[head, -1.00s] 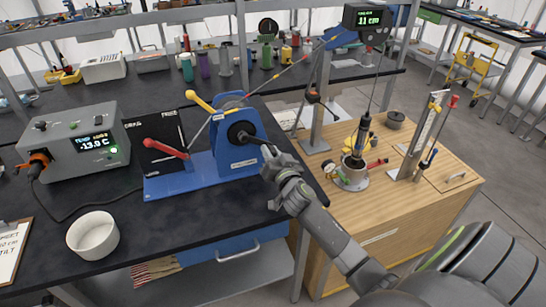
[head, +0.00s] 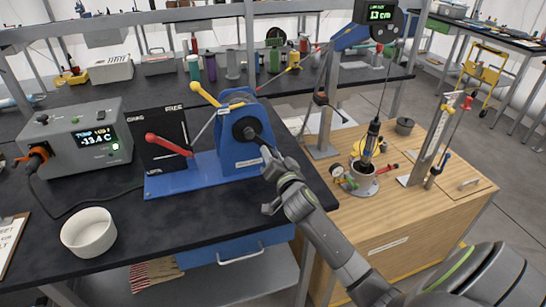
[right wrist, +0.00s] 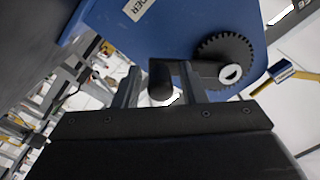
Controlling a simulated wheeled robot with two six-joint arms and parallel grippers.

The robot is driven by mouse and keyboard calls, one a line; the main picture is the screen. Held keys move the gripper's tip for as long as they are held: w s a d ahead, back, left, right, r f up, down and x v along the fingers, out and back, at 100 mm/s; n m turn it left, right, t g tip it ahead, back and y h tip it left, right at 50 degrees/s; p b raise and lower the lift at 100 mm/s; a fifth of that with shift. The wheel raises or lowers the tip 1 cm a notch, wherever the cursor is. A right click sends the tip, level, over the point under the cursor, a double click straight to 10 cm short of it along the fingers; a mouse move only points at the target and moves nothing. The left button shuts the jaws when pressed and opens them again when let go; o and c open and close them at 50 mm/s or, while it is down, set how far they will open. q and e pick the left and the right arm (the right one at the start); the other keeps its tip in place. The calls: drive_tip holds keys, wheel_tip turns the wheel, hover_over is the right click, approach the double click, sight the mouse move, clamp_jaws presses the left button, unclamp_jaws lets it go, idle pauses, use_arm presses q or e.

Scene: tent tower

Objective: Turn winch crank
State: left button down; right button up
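The blue winch (head: 240,145) stands on the black bench, with a black hub and crank (head: 250,132) on its right side. My right gripper (head: 270,168) is at the outer end of the crank. In the right wrist view its two fingers (right wrist: 160,85) flank the dark crank handle (right wrist: 160,78) closely, one on each side. The toothed hub (right wrist: 226,62) shows to the right there. A cable runs up to a display (head: 381,13) reading 13 cm, and a dark cylindrical probe (head: 371,140) hangs over a small pot (head: 363,180). My left gripper is not in view.
A grey temperature box (head: 75,140) reads about -13.4. A black panel with a red lever (head: 168,144) and a yellow lever (head: 206,95) are by the winch. A white bowl (head: 89,232) sits front left. A wooden cabinet (head: 400,225) stands right of the bench.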

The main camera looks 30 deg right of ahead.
drive_tip(key=shift+o, duration=0.4)
drive_tip(key=b+v, duration=0.3)
drive_tip(key=v, duration=1.4)
drive_tip(key=shift+s, duration=0.25)
idle(0.6)
